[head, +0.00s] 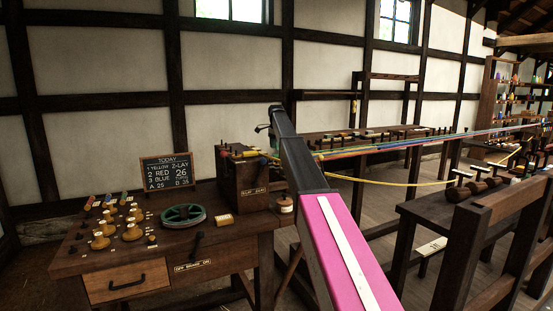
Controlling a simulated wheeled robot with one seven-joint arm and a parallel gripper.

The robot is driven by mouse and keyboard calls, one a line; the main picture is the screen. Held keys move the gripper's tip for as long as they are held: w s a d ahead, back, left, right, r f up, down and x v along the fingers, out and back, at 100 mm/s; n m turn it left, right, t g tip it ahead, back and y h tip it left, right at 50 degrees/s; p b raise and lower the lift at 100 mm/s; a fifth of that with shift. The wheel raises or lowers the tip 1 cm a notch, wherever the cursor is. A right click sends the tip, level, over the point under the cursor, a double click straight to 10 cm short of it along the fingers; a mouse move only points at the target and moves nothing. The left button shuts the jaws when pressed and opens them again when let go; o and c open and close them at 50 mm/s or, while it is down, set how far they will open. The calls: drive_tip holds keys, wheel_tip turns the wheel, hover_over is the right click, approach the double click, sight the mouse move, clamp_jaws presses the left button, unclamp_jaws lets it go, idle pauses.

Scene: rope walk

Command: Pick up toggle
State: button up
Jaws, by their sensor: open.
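I cannot tell for certain which thing is the toggle. Small wooden pieces stand on the workbench (240,228) at left, among them several yellowish turned pieces (132,232) and a pale small block (224,220) lying near the bench's right part. A round wooden piece (285,205) sits at the bench's right end, close to my arm. My arm, pink and black, reaches from the bottom of the view up past the right end of the bench. My gripper does not show; the far end of the arm hides what is behind it.
A green wheel (183,216) and a dark lever (197,242) are on the bench. A chalkboard (167,170) and a wooden gear box (243,180) stand at its back. Coloured ropes (410,143) stretch right from the box. A dark rail bench (480,205) stands at right.

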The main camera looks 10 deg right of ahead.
sight(277, 155)
drive_tip(key=f, duration=0.5)
drive_tip(key=shift+s, duration=0.3)
drive_tip(key=c, duration=0.9)
wheel_tip(277, 155, up, 10)
